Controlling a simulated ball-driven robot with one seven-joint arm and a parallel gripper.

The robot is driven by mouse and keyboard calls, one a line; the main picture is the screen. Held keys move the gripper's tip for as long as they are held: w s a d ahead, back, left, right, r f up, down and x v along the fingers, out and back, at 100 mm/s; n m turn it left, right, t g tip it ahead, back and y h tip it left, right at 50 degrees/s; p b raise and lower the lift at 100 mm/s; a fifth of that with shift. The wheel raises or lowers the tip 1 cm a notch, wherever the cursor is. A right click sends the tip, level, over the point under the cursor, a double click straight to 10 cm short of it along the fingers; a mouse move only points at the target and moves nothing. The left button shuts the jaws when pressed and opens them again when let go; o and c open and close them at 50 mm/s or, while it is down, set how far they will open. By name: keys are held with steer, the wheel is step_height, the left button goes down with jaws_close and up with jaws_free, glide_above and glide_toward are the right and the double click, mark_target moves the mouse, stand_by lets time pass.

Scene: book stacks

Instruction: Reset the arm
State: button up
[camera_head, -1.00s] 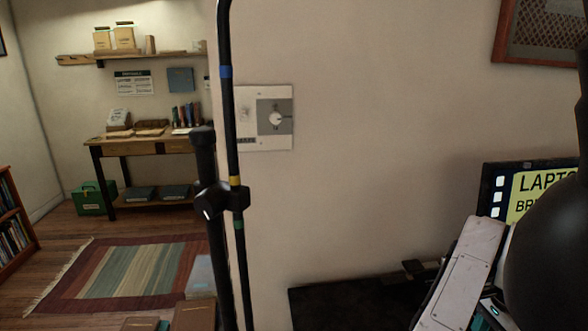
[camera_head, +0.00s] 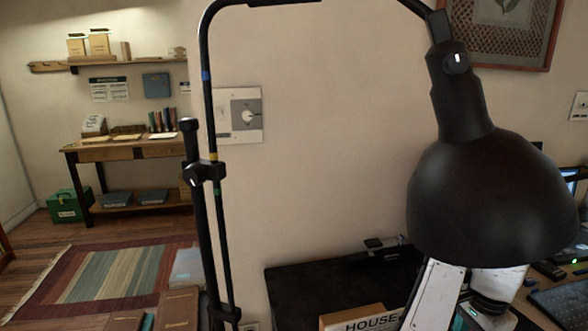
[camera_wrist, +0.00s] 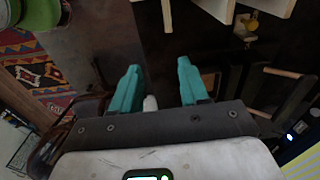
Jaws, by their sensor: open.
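My gripper (camera_wrist: 156,88) shows in the wrist view with its two teal fingers spread apart. Nothing is between the fingers, apart from a small pale nub near their base. Part of my white arm (camera_head: 437,294) shows at the bottom of the head view, below a large black lamp shade. The gripper's fingers cannot be made out clearly in the head view.
A black lamp (camera_head: 490,200) on a jointed stand fills the right of the head view. A box marked HOUSE (camera_head: 370,318) and a dark surface (camera_head: 310,285) lie below. A keyboard (camera_head: 562,303) is at right. A striped rug (camera_head: 110,275) covers the floor at left.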

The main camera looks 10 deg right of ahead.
steer(key=s+d+f+n+t+h, duration=0.1)
steer(key=s+d+f+n+h, duration=0.25)
steer(key=s+f+n, duration=0.45)
steer(key=s+a+f+n+y, duration=0.2)
steer(key=s+a+f+n, duration=0.2)
steer(key=s+a, duration=0.4)
steer(key=s+a+f+n+y, duration=0.1)
steer(key=s+a+f+n, duration=0.3)
steer(key=s+a, duration=0.5)
steer(key=shift+s+f+n+y, duration=0.35)
steer(key=shift+s+f+n, duration=0.1)
steer(key=shift+f, duration=0.4)
